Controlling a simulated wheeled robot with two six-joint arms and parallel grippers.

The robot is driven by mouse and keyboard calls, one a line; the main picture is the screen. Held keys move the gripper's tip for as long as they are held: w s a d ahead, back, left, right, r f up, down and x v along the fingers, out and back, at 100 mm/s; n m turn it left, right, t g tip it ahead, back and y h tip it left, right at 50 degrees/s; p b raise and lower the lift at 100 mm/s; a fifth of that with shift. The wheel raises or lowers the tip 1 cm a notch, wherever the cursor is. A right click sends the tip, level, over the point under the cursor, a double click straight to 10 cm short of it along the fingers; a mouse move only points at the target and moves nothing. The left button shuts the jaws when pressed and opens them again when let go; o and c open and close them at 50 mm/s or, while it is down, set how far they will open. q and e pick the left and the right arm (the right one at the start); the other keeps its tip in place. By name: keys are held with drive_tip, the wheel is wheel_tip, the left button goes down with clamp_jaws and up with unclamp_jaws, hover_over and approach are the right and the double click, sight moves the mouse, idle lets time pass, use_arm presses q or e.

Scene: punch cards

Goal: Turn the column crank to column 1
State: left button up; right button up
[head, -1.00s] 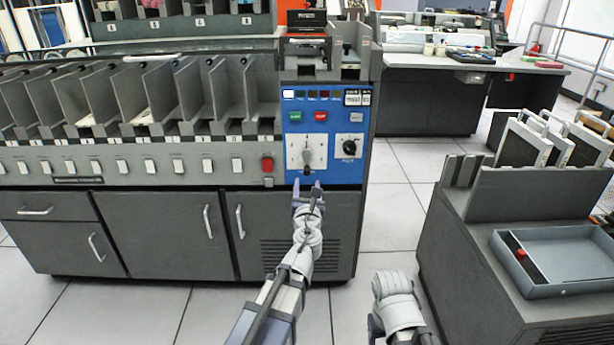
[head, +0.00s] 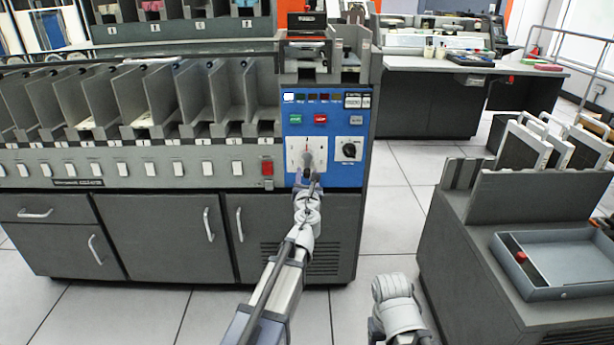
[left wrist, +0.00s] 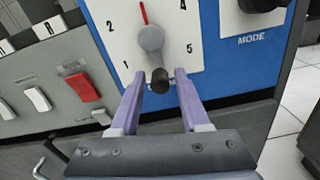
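The column crank (left wrist: 151,40) is a grey hub on a white dial plate (left wrist: 118,22) with 1, 2, 4 and 5 readable. A red pointer line stands at the top of the dial. The crank's dark knob (left wrist: 160,81) hangs below the hub, near the plate's lower edge. My left gripper (left wrist: 160,76) is open, its purple fingers on either side of the knob, with gaps visible. In the head view the crank (head: 307,158) is on the blue panel (head: 325,108), with my left gripper (head: 309,182) in front of its lower part. My right gripper's fingers do not show.
A black mode knob (head: 349,149) sits right of the dial. Green (head: 295,119) and red (head: 320,118) buttons are above it. A red switch (head: 267,167) is left of the panel. A cart with a grey tray (head: 530,285) stands at the right, with open floor between.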

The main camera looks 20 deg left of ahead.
use_arm(q)
clamp_jaws()
drive_tip(key=shift+d, duration=0.1)
idle(0.4)
